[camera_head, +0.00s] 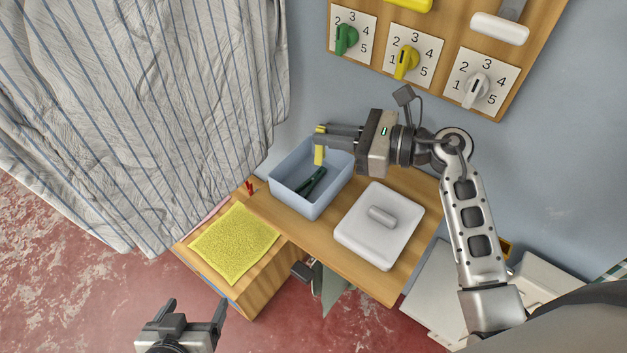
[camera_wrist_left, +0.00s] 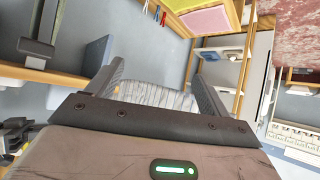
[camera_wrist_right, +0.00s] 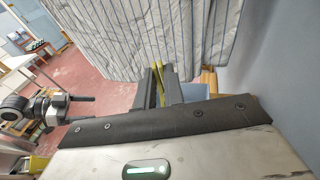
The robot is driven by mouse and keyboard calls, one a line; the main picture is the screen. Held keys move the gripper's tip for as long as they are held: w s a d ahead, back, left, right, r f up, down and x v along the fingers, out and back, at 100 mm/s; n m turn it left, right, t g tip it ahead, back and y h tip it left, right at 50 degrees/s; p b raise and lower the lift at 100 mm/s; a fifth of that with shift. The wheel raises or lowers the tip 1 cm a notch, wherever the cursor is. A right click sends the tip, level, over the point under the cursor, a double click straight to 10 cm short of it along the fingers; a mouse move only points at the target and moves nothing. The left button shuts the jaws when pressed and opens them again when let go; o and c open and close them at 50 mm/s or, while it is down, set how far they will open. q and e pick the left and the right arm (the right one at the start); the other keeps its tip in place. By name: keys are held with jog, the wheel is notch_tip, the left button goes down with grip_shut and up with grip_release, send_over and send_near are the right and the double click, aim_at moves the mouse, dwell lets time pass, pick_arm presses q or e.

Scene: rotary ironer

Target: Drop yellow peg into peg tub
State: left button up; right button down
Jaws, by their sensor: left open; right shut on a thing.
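The yellow peg (camera_head: 319,153) is held between the fingertips of my right gripper (camera_head: 322,139), above the blue-grey tub (camera_head: 309,208). The peg also shows between the fingers in the right wrist view (camera_wrist_right: 160,78). The tub is open at the top, and a dark green peg (camera_head: 312,182) lies inside it. The tub stands on the wooden shelf. My left gripper (camera_head: 193,322) is open and empty at the bottom of the head view, over the red floor and away from the tub.
A white lidded box (camera_head: 379,225) stands right of the tub. A yellow cloth (camera_head: 235,244) lies on the lower wooden surface at left, with small red items (camera_head: 250,188) near the tub. A striped sheet (camera_head: 150,110) hangs at left. Numbered dials (camera_head: 406,62) are on the wall board.

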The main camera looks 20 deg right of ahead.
aim_at(324, 153)
notch_tip(324, 153, down, 5)
jog(key=shift+r+b, duration=0.2)
jog(key=shift+b, duration=1.05)
pick_arm(q)
jog(key=shift+w+d+f, duration=0.15)
jog(key=shift+w+f, duration=0.1)
jog(key=shift+f, duration=0.4)
pick_arm(e)
jog(key=c, duration=1.4)
grip_release()
jog(key=shift+c, duration=0.2)
jog(key=shift+d, duration=0.1)
